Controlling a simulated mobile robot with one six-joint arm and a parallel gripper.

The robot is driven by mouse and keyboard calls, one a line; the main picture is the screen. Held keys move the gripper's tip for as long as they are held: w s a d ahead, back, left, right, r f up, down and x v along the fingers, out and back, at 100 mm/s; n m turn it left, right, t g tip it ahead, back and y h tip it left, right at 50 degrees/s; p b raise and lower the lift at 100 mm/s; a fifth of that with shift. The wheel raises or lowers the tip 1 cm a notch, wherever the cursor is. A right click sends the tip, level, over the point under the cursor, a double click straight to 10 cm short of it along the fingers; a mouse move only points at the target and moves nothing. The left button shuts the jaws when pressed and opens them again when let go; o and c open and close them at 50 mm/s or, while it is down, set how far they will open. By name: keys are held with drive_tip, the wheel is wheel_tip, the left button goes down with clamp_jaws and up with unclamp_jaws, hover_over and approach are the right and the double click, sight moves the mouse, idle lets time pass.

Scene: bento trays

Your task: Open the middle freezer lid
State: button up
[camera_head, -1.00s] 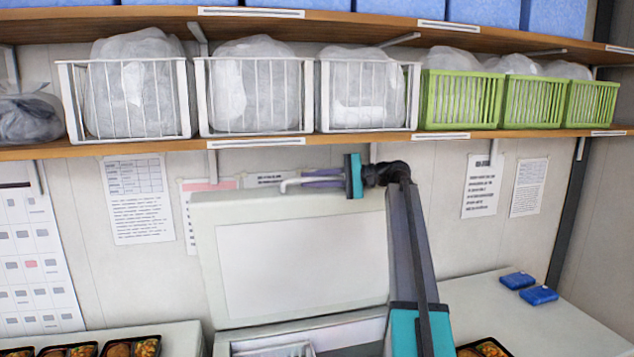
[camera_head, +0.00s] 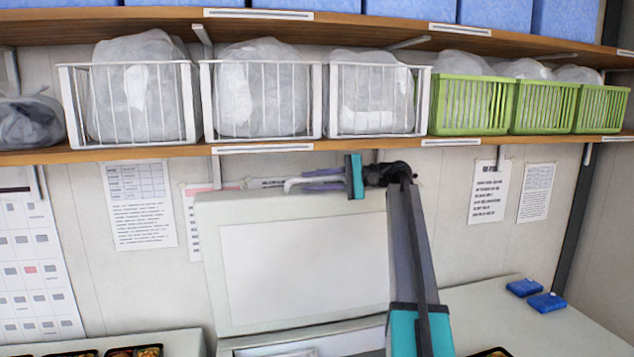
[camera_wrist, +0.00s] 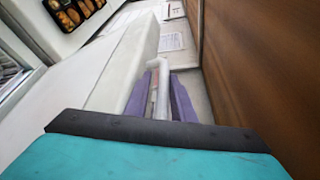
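The middle freezer lid (camera_head: 300,270) stands raised, nearly upright, with its pale inner panel facing the head camera. The freezer opening (camera_head: 260,348) shows below it, cut off by the frame's bottom edge. My gripper (camera_head: 305,184) is at the lid's top edge, reaching left from my arm on the right. In the wrist view, its two purple fingers (camera_wrist: 162,98) lie on either side of a white handle bar (camera_wrist: 163,78). A narrow gap shows between the left finger and the bar. Contact with the right finger is unclear.
A wooden shelf (camera_head: 370,143) with white baskets (camera_head: 325,98) and green baskets (camera_head: 472,104) is close above the lid and gripper. Bento trays sit at the bottom edge on both sides (camera_head: 135,351). Blue packs (camera_head: 546,302) lie on the right surface.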

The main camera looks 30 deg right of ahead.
drive_tip(key=shift+s+d, duration=0.1)
drive_tip(key=shift+d, duration=0.25)
drive_tip(key=shift+d, duration=0.15)
drive_tip(key=shift+s+d+b, duration=0.25)
drive_tip(key=shift+d+b, duration=0.1)
drive_tip(key=shift+d, duration=0.1)
drive_tip(key=b+v, duration=0.4)
drive_tip(key=v, duration=0.8)
drive_tip(key=shift+s+r, duration=0.2)
drive_tip(key=shift+s, duration=0.15)
drive_tip(key=shift+d, duration=0.1)
